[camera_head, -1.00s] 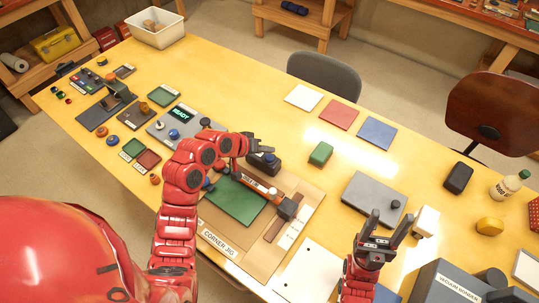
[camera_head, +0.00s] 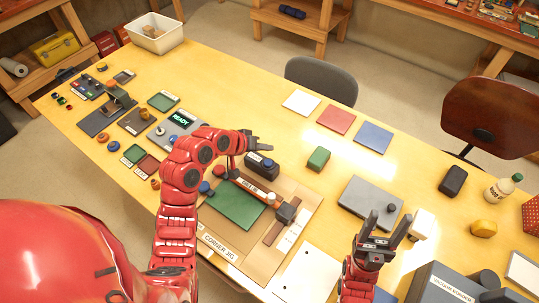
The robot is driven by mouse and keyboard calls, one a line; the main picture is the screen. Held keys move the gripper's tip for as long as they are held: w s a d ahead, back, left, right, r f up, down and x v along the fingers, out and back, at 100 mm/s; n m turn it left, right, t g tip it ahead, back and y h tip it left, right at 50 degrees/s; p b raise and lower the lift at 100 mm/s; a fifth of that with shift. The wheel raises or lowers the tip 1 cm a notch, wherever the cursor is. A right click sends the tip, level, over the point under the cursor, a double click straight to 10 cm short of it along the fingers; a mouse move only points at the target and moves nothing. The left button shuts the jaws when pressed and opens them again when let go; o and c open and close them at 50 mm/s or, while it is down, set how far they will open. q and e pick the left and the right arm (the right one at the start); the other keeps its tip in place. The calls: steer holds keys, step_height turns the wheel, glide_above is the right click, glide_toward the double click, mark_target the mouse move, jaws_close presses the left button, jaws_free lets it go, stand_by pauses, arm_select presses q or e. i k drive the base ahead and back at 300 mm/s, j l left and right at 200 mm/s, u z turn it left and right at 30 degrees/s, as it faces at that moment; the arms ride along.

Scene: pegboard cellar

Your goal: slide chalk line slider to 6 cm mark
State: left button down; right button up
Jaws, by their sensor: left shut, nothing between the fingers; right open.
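The corner jig (camera_head: 286,264) is a brown board holding a green panel (camera_head: 236,206). A labelled orange-brown bar (camera_head: 252,189) lies along the panel's far right side, with a dark block (camera_head: 286,213) at its near end. A dark brown strip (camera_head: 273,234) and a white marked strip (camera_head: 293,236) run beside the block. I cannot read the marks or tell for certain which part is the chalk line slider. My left gripper (camera_head: 268,146) is shut and empty, beyond the jig near a black box (camera_head: 262,167). My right gripper (camera_head: 382,225) is open and empty, right of the jig.
A grey plate with a knob (camera_head: 365,196) and a white block (camera_head: 422,224) stand near my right gripper. A green block (camera_head: 318,158) lies beyond the jig. The vacuum monitor box (camera_head: 440,286) is at the near right. White paper (camera_head: 308,276) lies beside the jig.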

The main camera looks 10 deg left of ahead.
mark_target(285, 213)
steer(key=k+j, duration=0.75)
steer(key=j, duration=0.25)
